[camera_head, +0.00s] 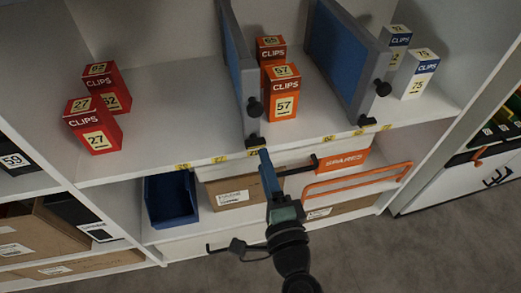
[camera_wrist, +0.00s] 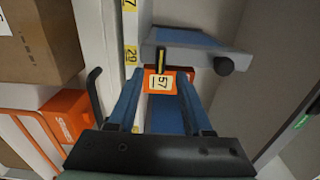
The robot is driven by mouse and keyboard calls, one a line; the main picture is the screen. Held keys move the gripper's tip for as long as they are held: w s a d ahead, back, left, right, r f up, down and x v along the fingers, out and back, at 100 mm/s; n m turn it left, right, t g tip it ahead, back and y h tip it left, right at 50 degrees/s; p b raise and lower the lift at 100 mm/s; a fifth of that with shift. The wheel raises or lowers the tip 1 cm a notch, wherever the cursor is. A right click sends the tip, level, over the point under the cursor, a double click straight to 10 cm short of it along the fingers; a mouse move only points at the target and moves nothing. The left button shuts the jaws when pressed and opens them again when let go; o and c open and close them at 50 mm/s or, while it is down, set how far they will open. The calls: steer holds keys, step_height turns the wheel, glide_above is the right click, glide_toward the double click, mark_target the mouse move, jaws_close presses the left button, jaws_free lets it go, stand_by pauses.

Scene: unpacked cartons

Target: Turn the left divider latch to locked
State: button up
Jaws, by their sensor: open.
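The left divider (camera_head: 236,55) is a blue panel with a grey frame, standing on the upper shelf. A black knob (camera_head: 254,107) is on its front edge, and its small black latch (camera_head: 254,141) is low down at the shelf lip. In the wrist view the divider's end (camera_wrist: 195,46) shows with its knob (camera_wrist: 223,66) and the dark, yellow-striped latch (camera_wrist: 162,62). My gripper (camera_head: 264,154) has blue fingers and is just in front of the latch. In the wrist view my gripper (camera_wrist: 160,75) is open, the latch showing at the gap between the fingertips. Contact cannot be told.
An orange CLIPS box 57 (camera_head: 283,92) stands close right of the divider. The right divider (camera_head: 340,50) has its own knob and latch. Red boxes (camera_head: 94,126) stand left. Below are a blue bin (camera_head: 171,200), a carton (camera_head: 228,192) and an orange handle rail (camera_head: 355,183).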

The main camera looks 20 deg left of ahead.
steer(key=v, duration=0.7)
steer(key=shift+s+d, duration=0.25)
steer(key=shift+s, duration=0.1)
